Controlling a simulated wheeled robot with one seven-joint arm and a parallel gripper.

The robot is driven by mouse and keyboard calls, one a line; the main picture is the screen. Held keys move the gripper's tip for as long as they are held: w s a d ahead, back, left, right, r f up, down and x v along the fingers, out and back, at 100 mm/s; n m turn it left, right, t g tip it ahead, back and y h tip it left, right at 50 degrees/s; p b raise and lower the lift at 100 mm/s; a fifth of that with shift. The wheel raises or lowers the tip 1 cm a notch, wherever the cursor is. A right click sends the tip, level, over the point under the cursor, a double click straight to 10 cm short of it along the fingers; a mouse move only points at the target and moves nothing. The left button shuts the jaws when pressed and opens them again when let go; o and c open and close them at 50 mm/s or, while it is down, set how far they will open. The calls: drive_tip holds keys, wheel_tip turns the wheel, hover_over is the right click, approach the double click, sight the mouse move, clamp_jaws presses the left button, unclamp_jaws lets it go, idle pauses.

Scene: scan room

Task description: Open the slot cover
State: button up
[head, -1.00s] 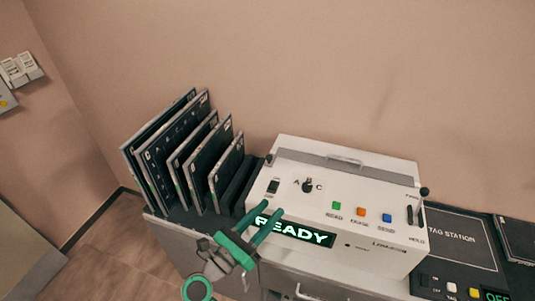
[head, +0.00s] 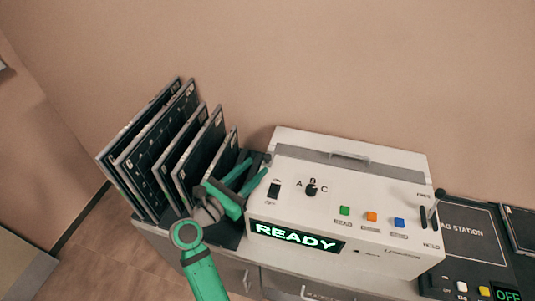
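The white scanner machine (head: 285,220) stands on the counter, its green display reading READY. A grey strip with a raised handle (head: 350,156) runs along its top near the back; this looks like the slot cover, and it lies flat. My gripper (head: 255,171) is at the left end of the machine, in front of the rack of dark panels. Its two green fingers are apart with nothing seen between them. The handle is to the right of the gripper, well apart from it. Whether a finger touches the machine's side I cannot tell.
Several dark panels (head: 160,150) stand upright in a rack left of the machine, close to my gripper. A tag station (head: 470,240) with buttons sits at the right. A lever (head: 437,200) sticks up at the machine's right end. The wall behind is bare.

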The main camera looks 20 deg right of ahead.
sight(265, 158)
drive_tip(key=x, duration=0.7)
drive_tip(key=shift+w+d, duration=0.1)
drive_tip(key=shift+d, duration=0.05)
clamp_jaws()
